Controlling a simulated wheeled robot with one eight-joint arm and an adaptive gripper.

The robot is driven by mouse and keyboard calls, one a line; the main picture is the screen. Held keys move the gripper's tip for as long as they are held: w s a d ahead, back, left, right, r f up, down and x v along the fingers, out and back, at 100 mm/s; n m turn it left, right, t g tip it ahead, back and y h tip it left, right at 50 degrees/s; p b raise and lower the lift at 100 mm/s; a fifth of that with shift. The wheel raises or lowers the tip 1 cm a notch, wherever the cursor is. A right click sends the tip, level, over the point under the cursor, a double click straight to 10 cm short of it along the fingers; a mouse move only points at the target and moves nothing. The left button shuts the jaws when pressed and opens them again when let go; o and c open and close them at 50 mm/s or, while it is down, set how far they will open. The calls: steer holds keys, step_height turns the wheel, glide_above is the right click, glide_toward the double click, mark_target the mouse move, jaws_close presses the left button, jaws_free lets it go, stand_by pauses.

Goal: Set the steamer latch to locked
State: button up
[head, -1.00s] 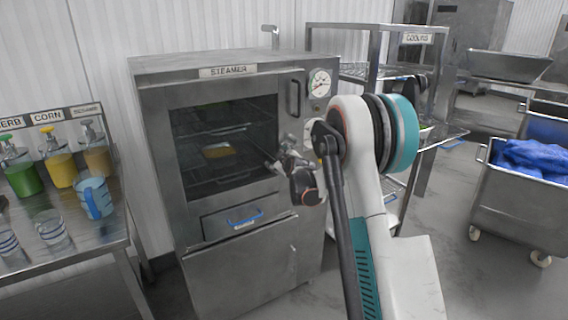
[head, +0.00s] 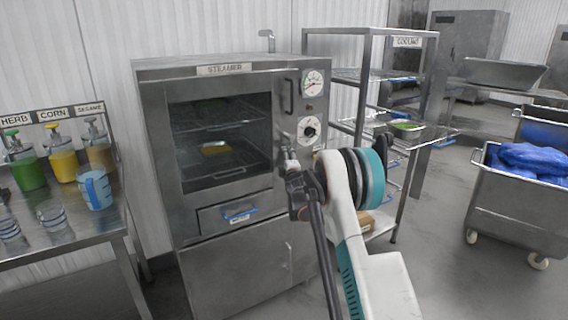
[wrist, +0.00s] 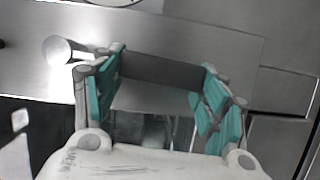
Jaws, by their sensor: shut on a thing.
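The steamer (head: 240,258) stands in the middle of the head view with its windowed door (head: 177,150) closed or nearly so. My gripper (head: 290,158) is at the right edge of the door, below the dark vertical handle (head: 289,96), and partly hidden by my arm. In the wrist view my gripper (wrist: 160,88) has its teal fingers on either side of a dark grey bar, which appears to be the steamer latch (wrist: 163,70). The fingers are shut on this bar. Which setting the latch is at cannot be told.
A round gauge (head: 313,83) and a dial (head: 308,130) sit right of the door. A sauce table (head: 70,245) stands left. A wire rack (head: 368,37) and a cart (head: 507,213) stand right, with open floor between.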

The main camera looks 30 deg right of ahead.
steer(key=shift+d+f+n, duration=0.1)
steer(key=shift+d+n, duration=0.3)
steer(key=shift+n, duration=0.1)
steer(key=o, duration=1.5)
steer(key=shift+d, duration=0.1)
steer(key=shift+o, duration=0.2)
steer(key=v, duration=1.2)
steer(key=shift+f, duration=0.25)
